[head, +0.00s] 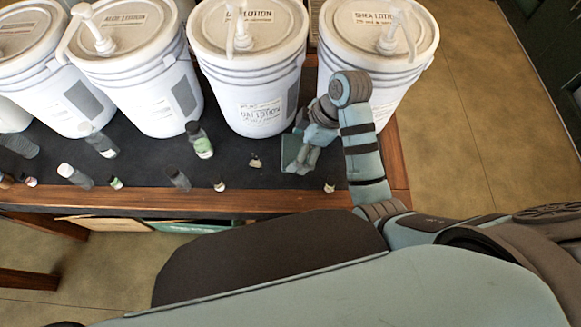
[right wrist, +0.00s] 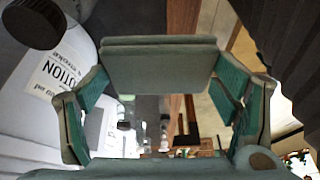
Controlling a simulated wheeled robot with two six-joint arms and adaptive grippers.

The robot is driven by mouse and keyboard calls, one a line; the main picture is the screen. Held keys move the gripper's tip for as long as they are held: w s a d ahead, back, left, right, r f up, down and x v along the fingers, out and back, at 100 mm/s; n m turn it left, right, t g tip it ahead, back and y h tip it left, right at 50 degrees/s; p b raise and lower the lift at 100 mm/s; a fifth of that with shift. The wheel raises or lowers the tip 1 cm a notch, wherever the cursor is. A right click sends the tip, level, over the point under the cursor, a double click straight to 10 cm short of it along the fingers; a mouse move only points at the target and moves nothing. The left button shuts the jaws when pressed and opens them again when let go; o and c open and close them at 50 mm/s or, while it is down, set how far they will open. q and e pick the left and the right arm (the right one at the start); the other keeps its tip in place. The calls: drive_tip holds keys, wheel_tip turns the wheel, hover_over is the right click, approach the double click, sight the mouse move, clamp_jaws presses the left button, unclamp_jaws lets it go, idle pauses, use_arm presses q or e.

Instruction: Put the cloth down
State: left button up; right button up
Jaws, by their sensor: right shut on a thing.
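The cloth is a flat, folded grey-green piece (head: 290,148). In the head view it is at my right gripper (head: 302,158), over the right part of the dark table top. In the right wrist view the cloth (right wrist: 160,66) spans between the two fingers of my right gripper (right wrist: 160,100), which are shut on it. I cannot tell whether its lower edge touches the table. My left gripper is not in view.
Several white pump buckets stand along the back of the table; one (head: 250,75) is just behind the cloth. Small bottles, including a green-labelled one (head: 200,142), stand to the left. A small bottle (head: 329,187) is near the wooden front edge (head: 250,200).

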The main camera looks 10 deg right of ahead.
drive_tip(key=b, duration=0.3)
hover_over(292, 188)
drive_tip(key=s+d, duration=0.1)
drive_tip(key=d, duration=0.1)
drive_tip(key=f, duration=1.3)
drive_tip(key=shift+s+a+f, duration=0.1)
drive_tip(key=shift+a+f, duration=0.15)
drive_tip(key=shift+f, duration=0.1)
drive_tip(key=f, duration=0.2)
drive_tip(key=f+b, duration=0.1)
drive_tip(key=w+f, duration=0.1)
drive_tip(key=f, duration=0.1)
drive_tip(key=shift+f+b, duration=0.3)
drive_tip(key=shift+s+r, duration=0.15)
drive_tip(key=shift+s, duration=0.1)
drive_tip(key=o, duration=1.1)
drive_tip(key=shift+w+f, duration=0.15)
drive_tip(key=shift+f, duration=0.05)
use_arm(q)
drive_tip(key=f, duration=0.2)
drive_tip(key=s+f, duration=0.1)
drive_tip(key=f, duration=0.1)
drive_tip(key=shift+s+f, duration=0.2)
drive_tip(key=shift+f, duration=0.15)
use_arm(e)
drive_tip(key=shift+r, duration=0.1)
